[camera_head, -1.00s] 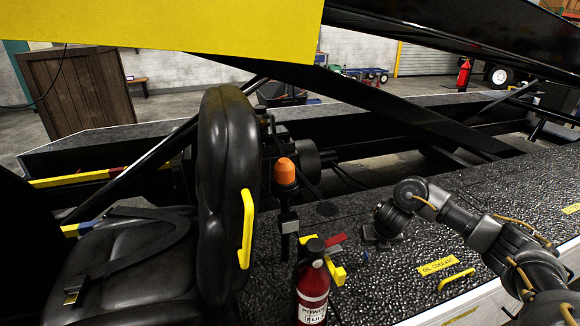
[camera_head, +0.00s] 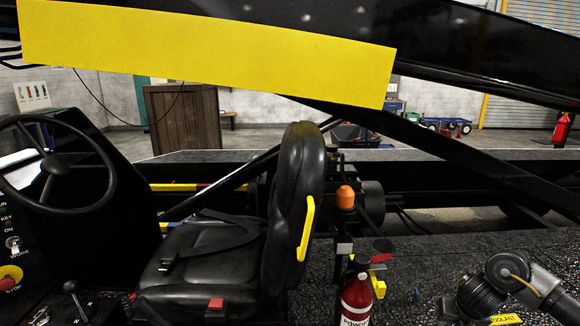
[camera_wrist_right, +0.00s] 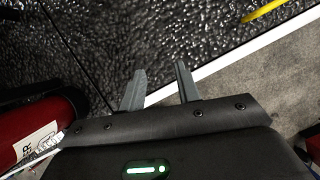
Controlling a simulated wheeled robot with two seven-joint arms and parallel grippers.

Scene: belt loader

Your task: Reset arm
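My right arm (camera_head: 510,285) shows at the lower right of the head view, bent above the black textured deck. Its gripper is not clearly visible there. In the right wrist view, my right gripper (camera_wrist_right: 160,68) has its two grey fingers apart with nothing between them. It is open above the deck (camera_wrist_right: 100,30) and its white edge. My left arm and left gripper are in neither view.
A red fire extinguisher (camera_head: 356,298) stands beside the black seat (camera_head: 292,210); a red cylinder, likely the same one, shows at left in the wrist view (camera_wrist_right: 40,130). A steering wheel (camera_head: 50,170) is at left. A yellow panel (camera_head: 210,55) hangs overhead.

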